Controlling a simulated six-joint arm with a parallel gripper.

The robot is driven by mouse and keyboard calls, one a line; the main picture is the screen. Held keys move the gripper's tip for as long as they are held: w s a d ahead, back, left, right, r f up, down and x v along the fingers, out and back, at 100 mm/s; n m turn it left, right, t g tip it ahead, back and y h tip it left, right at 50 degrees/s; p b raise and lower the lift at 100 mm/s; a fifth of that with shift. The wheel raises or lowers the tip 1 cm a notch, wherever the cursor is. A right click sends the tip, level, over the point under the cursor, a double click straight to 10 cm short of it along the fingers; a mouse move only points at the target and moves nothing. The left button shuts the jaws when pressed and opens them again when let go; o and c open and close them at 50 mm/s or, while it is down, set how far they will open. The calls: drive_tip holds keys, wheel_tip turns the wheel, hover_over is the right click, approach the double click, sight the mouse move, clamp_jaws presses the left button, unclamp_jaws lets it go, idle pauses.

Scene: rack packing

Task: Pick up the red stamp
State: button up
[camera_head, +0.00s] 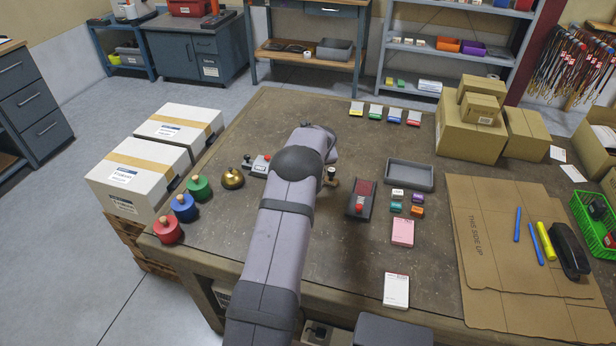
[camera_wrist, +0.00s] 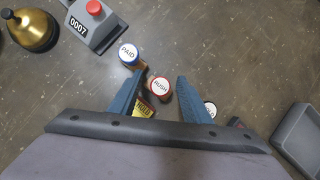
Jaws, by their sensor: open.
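The red stamp (camera_wrist: 160,86), a round cap lettered RUSH with a red rim, is seen from above in the wrist view. My gripper (camera_wrist: 161,76) is open, with its two blue fingers on either side of the red stamp. I cannot tell whether either finger touches it. A blue stamp (camera_wrist: 129,53) lettered PAID stands just beyond the left finger. A yellow stamp (camera_wrist: 142,109) lettered HOLD is partly hidden by the left finger. Another stamp (camera_wrist: 210,108) shows partly behind the right finger. In the head view my arm hides my gripper and the red stamp.
A brass bell (camera_head: 232,178) and a grey numbering device (camera_head: 260,164) stand left of my arm. To the right are a dark device with a red knob (camera_head: 360,205), a grey tray (camera_head: 409,173) and small colored blocks (camera_head: 417,211). Several ink pads (camera_head: 376,112) line the far side.

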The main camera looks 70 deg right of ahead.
clamp_jaws()
drive_tip(key=shift+r, duration=0.1)
wheel_tip(320, 180, up, 10)
drive_tip(key=shift+f+b, duration=0.1)
drive_tip(key=shift+b, duration=0.65)
drive_tip(key=c, duration=0.8)
unclamp_jaws()
drive_tip(key=shift+c, duration=1.1)
drive_tip(key=shift+o, duration=0.4)
